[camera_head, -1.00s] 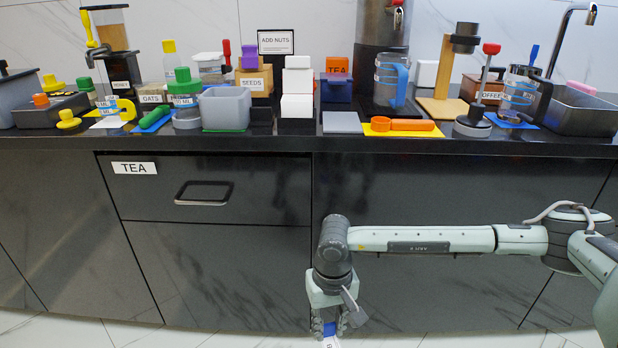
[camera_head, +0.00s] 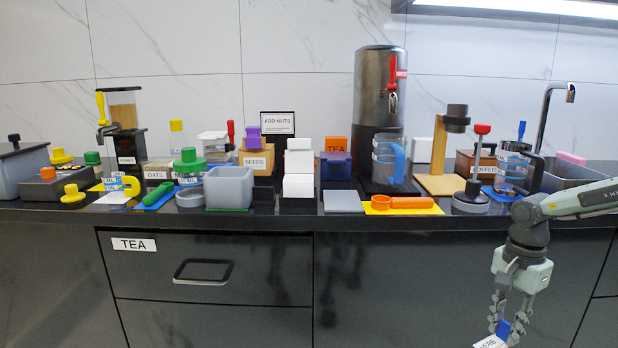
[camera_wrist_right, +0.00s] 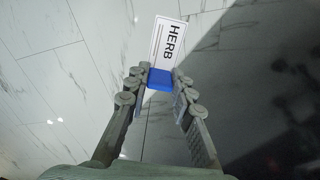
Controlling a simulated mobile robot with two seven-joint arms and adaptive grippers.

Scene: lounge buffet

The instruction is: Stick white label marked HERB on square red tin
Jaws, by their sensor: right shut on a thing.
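The white label marked HERB (camera_head: 489,342) has a blue tab (camera_head: 503,329). My right gripper (camera_head: 508,324) is shut on that tab, below the counter edge at the lower right of the head view. In the right wrist view the label (camera_wrist_right: 167,42) sticks out beyond the fingertips (camera_wrist_right: 160,80), its text readable. The label touches nothing but the gripper. I cannot make out a square red tin in either view. My left gripper is not in view.
The dark counter (camera_head: 270,222) is crowded with containers, including a SEEDS box (camera_head: 256,162), a grey tub (camera_head: 229,188) and a COFFEE box (camera_head: 474,166). A TEA drawer (camera_head: 205,255) is shut below. The space before the cabinets is free.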

